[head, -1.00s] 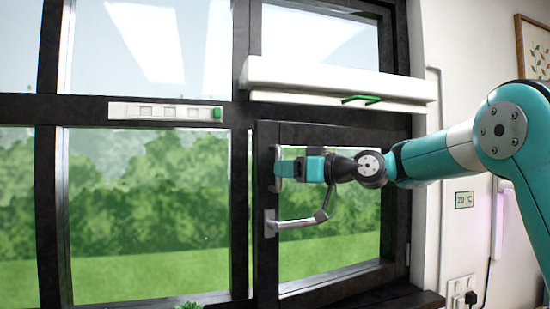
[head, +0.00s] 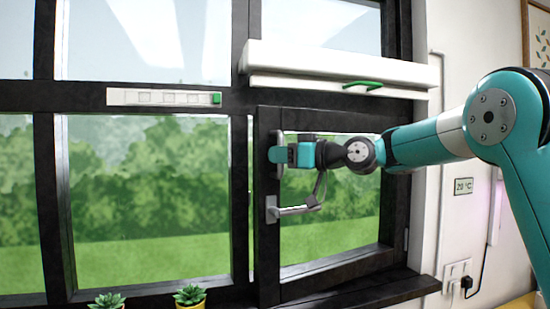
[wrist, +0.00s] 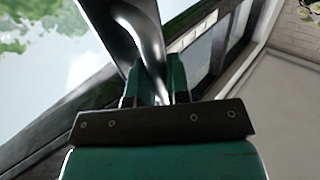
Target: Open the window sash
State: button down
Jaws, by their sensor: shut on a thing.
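The window sash (head: 335,274) is a dark-framed pane at the lower right of the window. It stands slightly ajar, its left edge swung out from the frame and a thin strip of outdoors showing beside it. A grey upright handle (head: 280,179) is on its left stile, and a grey lever (head: 292,210) sits below. My gripper (head: 277,154) is at the upright handle and shut on it. In the wrist view a shiny metal handle (wrist: 148,42) runs down between the fingers of my gripper (wrist: 160,93). The fingers partly hide the handle.
A white box vent (head: 335,68) with a green tab projects above the sash. A white slotted strip (head: 160,97) is on the crossbar. Two potted succulents (head: 189,297) stand at the lower left. The dark sill (head: 385,292) runs under the sash. A wall with sockets is right.

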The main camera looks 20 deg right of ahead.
jog(key=s, duration=0.1)
jog(key=s+d+b, duration=0.1)
jog(key=shift+s+n+g, duration=0.3)
jog(key=shift+s, duration=0.05)
jog(key=c, duration=1.1)
grip_release()
jog(key=shift+s+b, duration=0.1)
jog(key=shift+b, duration=0.2)
